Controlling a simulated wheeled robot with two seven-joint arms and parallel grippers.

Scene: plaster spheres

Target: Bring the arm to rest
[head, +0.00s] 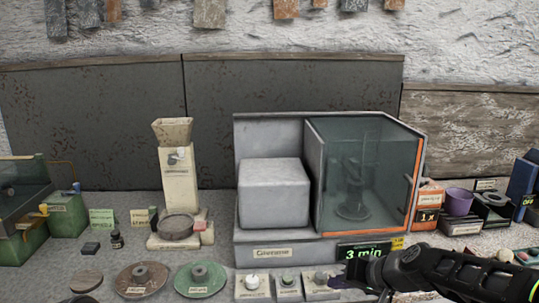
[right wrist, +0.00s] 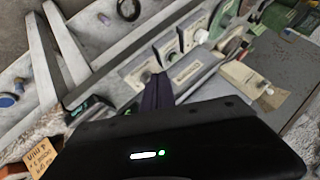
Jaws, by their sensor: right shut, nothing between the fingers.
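My right arm comes in from the right edge in the head view. Its gripper (head: 352,281) is low in front of the grey machine, over the row of small control blocks at the counter's front. In the right wrist view the dark fingers (right wrist: 157,92) are together and hold nothing. The gripper appears apart from the machine, though its exact height above the blocks is hard to tell. My left gripper is not in view.
The grey machine (head: 272,250) has a glass-fronted chamber (head: 365,170) and a "3 min" display (head: 362,253). Small control blocks (head: 288,285) line the front. A beige hopper stand (head: 174,190), a green disc (head: 201,279) and a purple cup (head: 458,202) stand nearby.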

